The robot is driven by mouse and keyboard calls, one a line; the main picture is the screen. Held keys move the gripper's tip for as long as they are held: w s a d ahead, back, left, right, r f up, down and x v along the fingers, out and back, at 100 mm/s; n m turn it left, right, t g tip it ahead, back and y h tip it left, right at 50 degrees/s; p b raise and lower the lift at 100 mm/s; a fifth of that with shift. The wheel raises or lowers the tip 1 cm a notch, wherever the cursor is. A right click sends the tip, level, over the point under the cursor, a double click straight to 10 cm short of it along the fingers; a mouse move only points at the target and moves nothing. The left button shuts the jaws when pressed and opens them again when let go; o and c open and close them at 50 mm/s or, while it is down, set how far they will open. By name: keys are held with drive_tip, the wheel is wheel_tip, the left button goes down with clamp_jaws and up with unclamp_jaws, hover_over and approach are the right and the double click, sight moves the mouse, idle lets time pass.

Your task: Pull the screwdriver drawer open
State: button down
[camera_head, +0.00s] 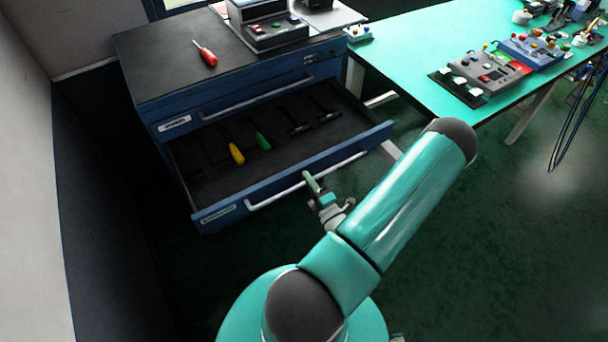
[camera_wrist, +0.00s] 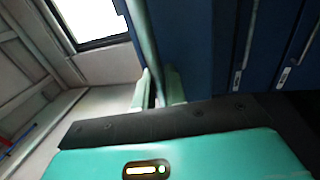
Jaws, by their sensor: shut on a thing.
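The screwdriver drawer (camera_head: 376,137) of the blue cabinet stands pulled out, its dark tray in view. A yellow-handled screwdriver (camera_head: 236,153) and a green-handled screwdriver (camera_head: 262,141) lie inside it. A pale bar handle (camera_head: 272,197) runs along the drawer front. My gripper (camera_head: 312,182) is at this handle, right of its middle. In the wrist view, the fingers of my gripper (camera_wrist: 158,88) are shut on the handle bar (camera_wrist: 146,35). The exact contact is partly hidden by the fingers.
A red screwdriver (camera_head: 206,54) lies on the dark cabinet top (camera_head: 160,65). A shut drawer with its own handle (camera_head: 255,97) is above the open one. A green-topped table (camera_head: 405,70) with devices stands to the right. A wall is on the left. Green floor is free in front.

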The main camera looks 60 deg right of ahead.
drive_tip(key=shift+s+a, duration=0.3)
drive_tip(key=shift+s, duration=0.2)
drive_tip(key=c, duration=1.6)
unclamp_jaws()
drive_tip(key=shift+o, duration=0.2)
drive_tip(key=v, duration=1.3)
drive_tip(key=shift+s+a, duration=0.2)
drive_tip(key=shift+s, duration=0.2)
